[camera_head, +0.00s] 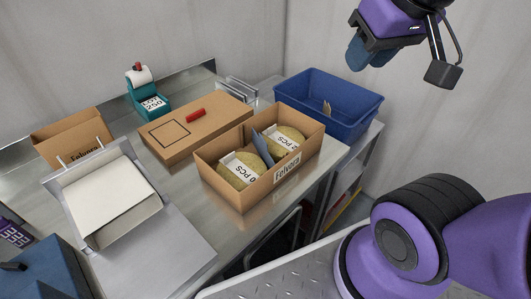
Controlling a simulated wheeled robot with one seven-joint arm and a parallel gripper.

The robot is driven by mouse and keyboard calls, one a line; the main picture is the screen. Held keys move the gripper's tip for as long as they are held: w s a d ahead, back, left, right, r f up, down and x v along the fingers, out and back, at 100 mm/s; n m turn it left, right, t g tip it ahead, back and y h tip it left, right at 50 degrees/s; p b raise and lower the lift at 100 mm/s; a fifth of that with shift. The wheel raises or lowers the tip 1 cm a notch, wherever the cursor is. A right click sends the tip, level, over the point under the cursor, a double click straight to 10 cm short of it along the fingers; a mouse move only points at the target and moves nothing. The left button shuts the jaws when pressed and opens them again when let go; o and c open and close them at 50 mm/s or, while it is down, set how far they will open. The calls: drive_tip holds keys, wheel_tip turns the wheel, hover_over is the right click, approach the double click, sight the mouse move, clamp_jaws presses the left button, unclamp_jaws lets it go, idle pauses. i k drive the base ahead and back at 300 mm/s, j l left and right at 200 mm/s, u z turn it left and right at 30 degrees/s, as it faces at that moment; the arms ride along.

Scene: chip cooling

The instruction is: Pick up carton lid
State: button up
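The carton lid, as I take it, is the flat brown cardboard piece (226,109) lying on the steel table behind the open carton. A square outline is marked on its top. A small red object (195,115) lies on it. The open carton (236,198) marked "Felvora" stands in front, holding two rounded yellowish packs with white labels and a blue divider between them. My gripper (371,53) is in the air at the upper right, well apart from the lid and above and right of the blue bin. Nothing shows in it. Its finger gap is not clear from this angle.
A blue bin (348,127) stands right of the carton, close to the lid's right end. A teal label dispenser (148,103) stands behind the lid. At left are another brown carton (58,138) and a white-topped device (112,200).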

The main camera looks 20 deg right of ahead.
sight(174, 136)
drive_tip(key=i+l+u, duration=0.25)
drive_tip(key=l+u, duration=0.25)
drive_tip(key=i+l+u, duration=0.1)
drive_tip(key=l+u, duration=0.15)
drive_tip(key=l, duration=0.2)
